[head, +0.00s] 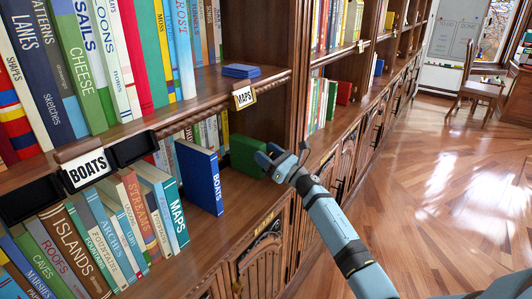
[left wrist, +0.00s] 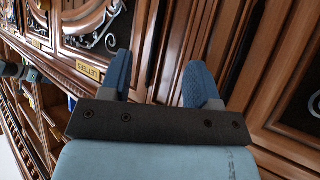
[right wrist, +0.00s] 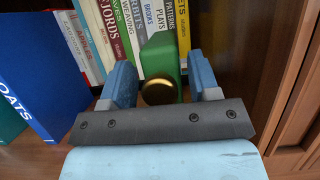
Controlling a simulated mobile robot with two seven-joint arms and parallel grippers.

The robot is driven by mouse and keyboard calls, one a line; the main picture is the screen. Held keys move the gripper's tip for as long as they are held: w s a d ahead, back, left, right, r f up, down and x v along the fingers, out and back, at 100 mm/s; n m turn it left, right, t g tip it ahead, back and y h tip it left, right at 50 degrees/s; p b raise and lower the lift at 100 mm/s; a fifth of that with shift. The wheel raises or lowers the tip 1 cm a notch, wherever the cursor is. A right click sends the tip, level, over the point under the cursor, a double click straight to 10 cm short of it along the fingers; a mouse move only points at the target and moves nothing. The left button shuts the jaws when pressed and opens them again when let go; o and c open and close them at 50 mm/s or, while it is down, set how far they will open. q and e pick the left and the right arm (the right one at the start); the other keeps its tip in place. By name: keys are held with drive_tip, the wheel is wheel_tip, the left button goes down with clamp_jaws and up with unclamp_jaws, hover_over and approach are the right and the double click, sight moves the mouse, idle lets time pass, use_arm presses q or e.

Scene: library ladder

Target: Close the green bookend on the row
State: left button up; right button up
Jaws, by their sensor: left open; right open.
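The green bookend (head: 249,157) stands on the lower shelf, right of the upright blue BOATS book (head: 202,180), with a gap between them. My right gripper (head: 275,155) is at the bookend's front. In the right wrist view the green bookend (right wrist: 162,58) with its round gold knob lies between the spread fingers of my right gripper (right wrist: 161,80); I cannot tell whether they touch it. The row of books (head: 125,225) runs left from the blue book. My left gripper (left wrist: 161,78) is open and empty before carved cabinet doors, and is not in the head view.
Several books (right wrist: 105,35) stand behind the bookend at the shelf's back. A wooden upright (head: 268,110) bounds the bay on the right. The upper shelf edge with its MAPS label (head: 244,97) overhangs the lower shelf.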

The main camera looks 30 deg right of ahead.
drive_tip(key=shift+w, duration=0.2)
drive_tip(key=shift+a, duration=0.1)
clamp_jaws()
drive_tip(key=s+a, duration=0.2)
drive_tip(key=a, duration=0.4)
drive_tip(key=s+a, duration=0.3)
drive_tip(key=a, duration=0.4)
drive_tip(key=shift+s, duration=0.25)
drive_tip(key=shift+r, duration=0.1)
unclamp_jaws()
